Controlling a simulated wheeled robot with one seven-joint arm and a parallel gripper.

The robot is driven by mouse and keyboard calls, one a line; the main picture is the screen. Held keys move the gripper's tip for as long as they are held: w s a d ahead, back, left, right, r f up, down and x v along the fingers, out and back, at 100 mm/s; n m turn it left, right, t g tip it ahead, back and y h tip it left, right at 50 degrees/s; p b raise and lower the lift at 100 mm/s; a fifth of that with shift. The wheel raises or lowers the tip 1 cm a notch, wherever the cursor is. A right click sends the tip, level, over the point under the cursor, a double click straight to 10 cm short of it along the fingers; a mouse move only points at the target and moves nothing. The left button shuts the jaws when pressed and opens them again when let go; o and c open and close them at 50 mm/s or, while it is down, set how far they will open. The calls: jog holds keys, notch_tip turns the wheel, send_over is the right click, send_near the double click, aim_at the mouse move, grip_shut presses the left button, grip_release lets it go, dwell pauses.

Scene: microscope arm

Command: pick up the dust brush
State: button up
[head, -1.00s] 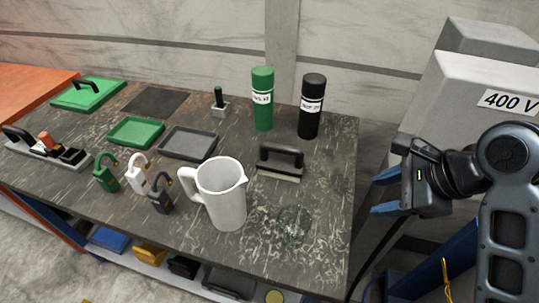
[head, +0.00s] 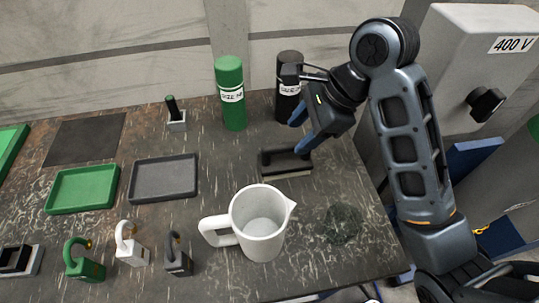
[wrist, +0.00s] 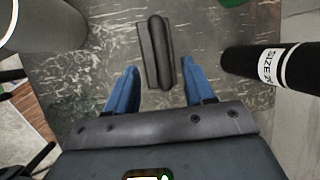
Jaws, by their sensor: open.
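The dust brush (head: 285,163) has a dark bar handle and a pale bristle strip. It lies on the dark table, behind the white pitcher. In the wrist view the brush (wrist: 155,52) lies ahead of my blue fingers, roughly centred between them and apart from them. My gripper (head: 303,130) is open and empty, above and just behind the brush in the head view. The fingers also show in the wrist view (wrist: 160,84). In the head view my gripper covers a little of the brush's far right side.
A black cylinder (head: 289,98) stands close behind my gripper, and shows at right in the wrist view (wrist: 280,66). A green cylinder (head: 231,95) stands left of it. The white pitcher (head: 262,225) stands in front of the brush. A clear glassy item (head: 342,222) lies to its right.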

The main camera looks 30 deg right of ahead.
aim_at(287, 145)
jog(key=shift+b+x, duration=0.4)
jog(key=shift+x, duration=3.25)
jog(key=shift+w+a+r, duration=0.1)
jog(key=shift+w+a, duration=0.05)
jog(key=shift+c, duration=0.2)
grip_shut()
